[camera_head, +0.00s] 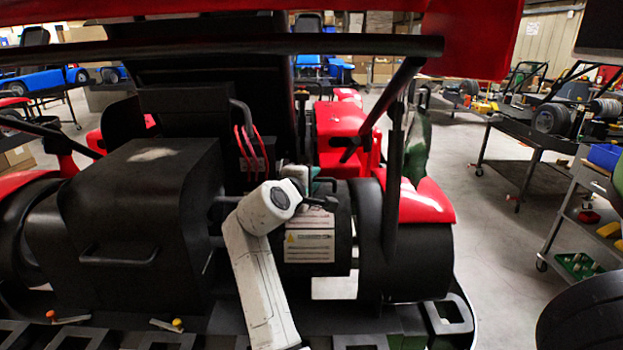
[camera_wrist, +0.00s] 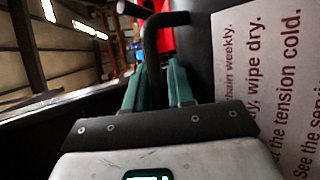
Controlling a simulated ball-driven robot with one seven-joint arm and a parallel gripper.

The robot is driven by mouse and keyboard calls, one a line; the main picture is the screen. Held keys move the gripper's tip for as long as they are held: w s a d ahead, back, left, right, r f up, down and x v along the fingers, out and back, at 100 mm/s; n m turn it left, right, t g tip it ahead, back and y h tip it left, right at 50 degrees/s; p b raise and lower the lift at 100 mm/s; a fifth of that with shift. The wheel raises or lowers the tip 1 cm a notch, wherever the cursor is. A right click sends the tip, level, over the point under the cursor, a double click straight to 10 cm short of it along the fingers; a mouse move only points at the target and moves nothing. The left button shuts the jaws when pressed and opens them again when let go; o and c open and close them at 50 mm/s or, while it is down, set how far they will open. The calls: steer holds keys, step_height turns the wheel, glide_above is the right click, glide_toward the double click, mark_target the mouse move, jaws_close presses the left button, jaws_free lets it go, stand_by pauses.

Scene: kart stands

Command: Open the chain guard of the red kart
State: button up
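The red kart (camera_head: 340,120) fills the middle of the head view, seen from its rear. The chain guard (camera_head: 343,233) appears to be the dark rounded cover with a white label (camera_head: 310,240), right of a black box; it is shut as far as I see. The label also shows large in the wrist view (camera_wrist: 262,50). My gripper (camera_head: 318,190) is at the guard's top. In the wrist view, its teal fingers (camera_wrist: 158,85) lie close on both sides of a black bar handle (camera_wrist: 152,62) and look shut on it. The guard's hinge is not clear.
A black box with a handle (camera_head: 118,258) stands left of my arm. A black frame bar (camera_head: 392,185) rises right of the guard, and a red wing (camera_head: 475,35) overhangs it. A tool cart (camera_head: 565,225) stands at right; the floor between is clear.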

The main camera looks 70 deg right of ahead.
steer(key=shift+c, duration=0.5)
jaws_close()
